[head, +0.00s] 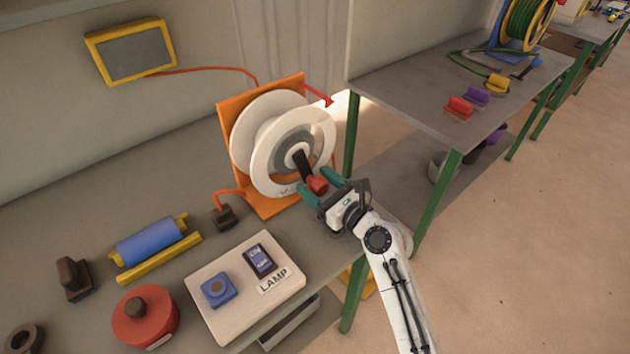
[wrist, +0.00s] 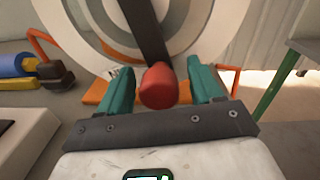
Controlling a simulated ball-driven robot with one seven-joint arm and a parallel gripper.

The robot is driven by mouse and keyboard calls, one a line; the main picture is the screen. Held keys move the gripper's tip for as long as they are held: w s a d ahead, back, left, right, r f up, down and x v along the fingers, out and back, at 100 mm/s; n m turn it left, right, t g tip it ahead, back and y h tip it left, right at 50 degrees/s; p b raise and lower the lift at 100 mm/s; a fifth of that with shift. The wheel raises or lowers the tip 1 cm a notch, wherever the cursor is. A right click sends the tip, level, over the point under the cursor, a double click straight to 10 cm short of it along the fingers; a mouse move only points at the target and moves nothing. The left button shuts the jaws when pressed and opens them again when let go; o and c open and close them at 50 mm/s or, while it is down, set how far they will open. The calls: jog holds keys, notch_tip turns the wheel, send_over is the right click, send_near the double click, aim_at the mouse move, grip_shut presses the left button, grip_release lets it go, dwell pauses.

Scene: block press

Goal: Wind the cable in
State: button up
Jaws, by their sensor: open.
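A white cable reel (head: 262,135) stands upright on an orange stand (head: 229,104). A dark crank arm (head: 304,165) runs from its hub down to a red knob (head: 317,184). An orange-red cable (head: 215,72) runs from the yellow-framed box on the wall to the reel, and another orange piece ends in a dark plug (head: 224,216) on the bench. My gripper (head: 321,184) is at the knob with its green fingers apart. In the wrist view the red knob (wrist: 158,87) sits between the two open fingers, with a visible gap on each side.
A board labelled LAMP (head: 222,322) with a blue button and a switch lies on the bench front. A red round object (head: 145,318) and a blue roller (head: 151,242) are left of it. A green-legged table (head: 436,110) stands on the right.

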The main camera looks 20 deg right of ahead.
jog(key=shift+w+a, duration=0.2)
jog(key=shift+w, duration=0.25)
grip_shut()
dwell(0.4)
